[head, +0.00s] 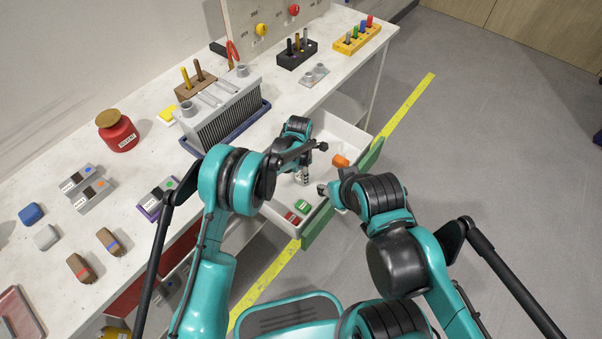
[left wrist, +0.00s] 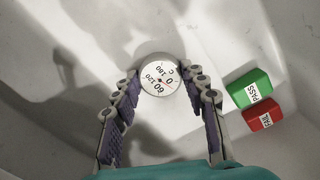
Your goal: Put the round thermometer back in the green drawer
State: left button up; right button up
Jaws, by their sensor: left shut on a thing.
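The thermometer is hard to make out there. I cannot tell whether it touches the drawer floor. My right gripper (head: 324,189) is beside the left one, over the drawer; its jaw state is unclear.
A green PASS block (left wrist: 250,88) and a red FAIL block (left wrist: 262,114) lie in the drawer. An orange piece (head: 340,161) shows near my right gripper. The bench (head: 75,140) holds a red pot (head: 118,132), a grey finned jig (head: 222,113) and several small blocks.

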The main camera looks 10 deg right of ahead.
aim_at(300, 176)
pick_arm(q)
jog(key=o, duration=1.3)
jog(key=shift+r+p, duration=0.4)
notch_tip(300, 176, up, 12)
jog(key=p, duration=0.4)
jog(key=shift+s+a+f, duration=0.2)
